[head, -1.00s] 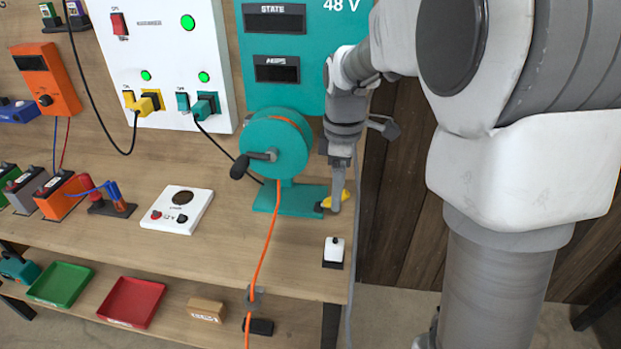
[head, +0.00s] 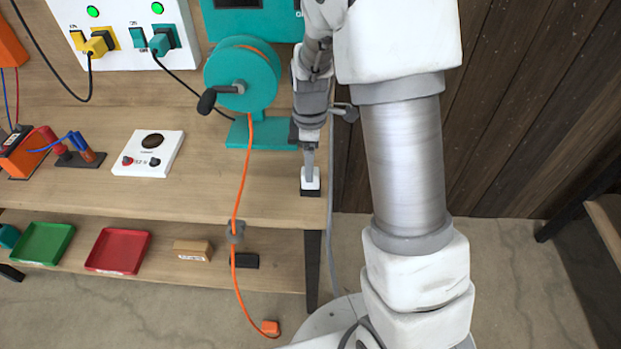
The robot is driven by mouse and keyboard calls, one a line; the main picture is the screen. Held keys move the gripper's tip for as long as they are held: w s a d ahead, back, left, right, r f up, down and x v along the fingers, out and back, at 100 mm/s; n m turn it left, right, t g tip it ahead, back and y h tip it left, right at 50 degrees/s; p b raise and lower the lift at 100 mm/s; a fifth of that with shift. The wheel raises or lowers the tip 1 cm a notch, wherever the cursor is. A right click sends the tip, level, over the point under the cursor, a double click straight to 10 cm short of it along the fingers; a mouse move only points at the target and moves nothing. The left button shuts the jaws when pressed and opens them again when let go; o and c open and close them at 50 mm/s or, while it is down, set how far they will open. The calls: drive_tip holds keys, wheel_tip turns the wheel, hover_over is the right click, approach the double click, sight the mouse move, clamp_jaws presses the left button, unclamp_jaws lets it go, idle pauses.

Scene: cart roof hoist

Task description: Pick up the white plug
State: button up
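The white plug (head: 311,183) stands upright in a small black holder (head: 311,193) near the right front corner of the wooden bench. My gripper (head: 309,168) points down right over the plug, and its fingertips overlap the plug's upper part in the head view. The fingers show almost edge-on, so I cannot tell whether they are apart or closed on it. The plug still appears seated in the holder.
A teal cable reel (head: 243,80) stands just behind and left of my gripper. Its orange cord (head: 241,185) hangs over the bench front to an orange plug (head: 270,327). A white meter box (head: 148,153) is left. A grey cable runs down the bench's right edge.

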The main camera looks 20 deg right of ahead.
sight(314, 186)
drive_tip(key=shift+f, duration=1.95)
clamp_jaws()
